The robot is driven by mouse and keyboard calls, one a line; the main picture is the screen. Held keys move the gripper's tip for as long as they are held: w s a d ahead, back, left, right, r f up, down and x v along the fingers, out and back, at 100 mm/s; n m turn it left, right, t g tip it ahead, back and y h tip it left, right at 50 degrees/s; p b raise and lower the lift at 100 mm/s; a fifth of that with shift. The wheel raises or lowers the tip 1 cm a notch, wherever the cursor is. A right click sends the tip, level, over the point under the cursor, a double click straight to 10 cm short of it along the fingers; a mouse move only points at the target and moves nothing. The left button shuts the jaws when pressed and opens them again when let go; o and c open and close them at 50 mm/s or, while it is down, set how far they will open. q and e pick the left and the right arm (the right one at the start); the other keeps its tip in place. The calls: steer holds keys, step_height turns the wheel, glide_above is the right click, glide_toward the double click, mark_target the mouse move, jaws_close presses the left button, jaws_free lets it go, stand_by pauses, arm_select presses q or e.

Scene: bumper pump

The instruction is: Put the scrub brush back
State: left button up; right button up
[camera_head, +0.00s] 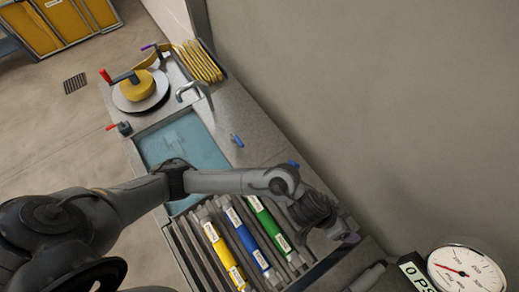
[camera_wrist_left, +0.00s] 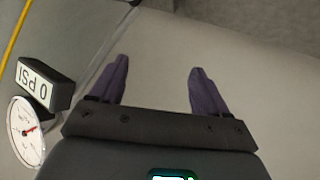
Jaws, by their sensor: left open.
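I cannot identify the scrub brush for sure in either view. A small blue object (camera_head: 237,141) lies on the counter beside the sink, too small to tell what it is. My left gripper (camera_head: 347,238) is at the right end of the counter, close to the wall in the head view. In the left wrist view its two purple fingers (camera_wrist_left: 160,85) are wide apart, with nothing between them. My left arm crosses the head view and hides part of the sink and counter. My right gripper is not in view.
The blue-floored sink (camera_head: 185,143) has a tap (camera_head: 192,91). Yellow, blue and green labelled tubes (camera_head: 222,255) lie in a slotted rack. A pressure gauge (camera_head: 467,270) with a 0 PSI sign (camera_wrist_left: 44,84) is at the right. A yellow coiled hose (camera_head: 200,62) sits at the back.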

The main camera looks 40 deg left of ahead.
arm_select(q)
steer(key=s+a+r+n+t+y, duration=0.2)
steer(key=a+n+t+y, duration=0.1)
steer(key=a, duration=0.9)
steer(key=s+a+f+g+y, duration=0.2)
steer(key=s+a, duration=0.4)
steer(key=a, duration=0.3)
steer(key=s+a+f+g+y, duration=0.2)
steer(key=s+a, duration=0.4)
steer(key=a, duration=0.3)
steer(key=shift+a+n, duration=0.3)
steer(key=shift+w, duration=0.1)
